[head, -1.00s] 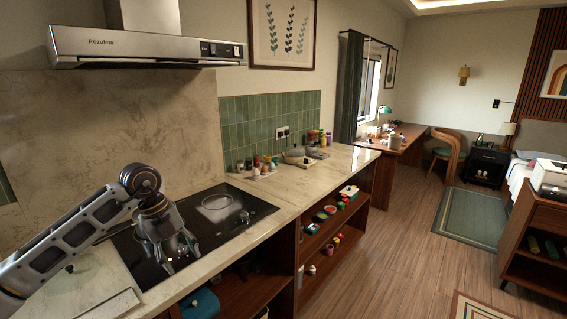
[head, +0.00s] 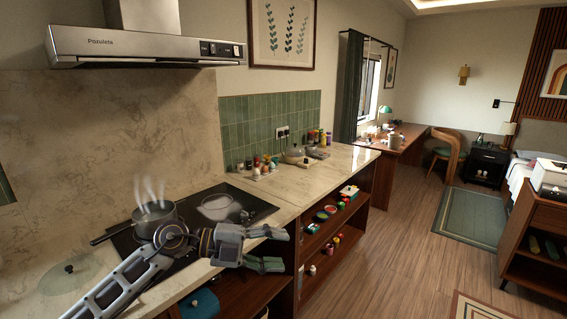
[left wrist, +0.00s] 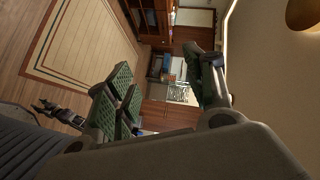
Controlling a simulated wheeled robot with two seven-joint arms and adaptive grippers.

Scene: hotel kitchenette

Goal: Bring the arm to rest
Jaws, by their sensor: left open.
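My left arm reaches in from the lower left in the head view. Its gripper (head: 286,250) is open and empty, in the air in front of the counter's front edge, with the fingers pointing right. In the left wrist view the fingers (left wrist: 163,88) are spread wide with nothing between them. A small dark shape at the left of that view looks like my right gripper (left wrist: 58,114); its jaws are too small to read. It is not in the head view.
A steaming pot (head: 158,218) stands on the black cooktop (head: 243,208) behind my arm. A glass lid (head: 68,277) lies on the counter at left. Open shelves (head: 325,235) lie below.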

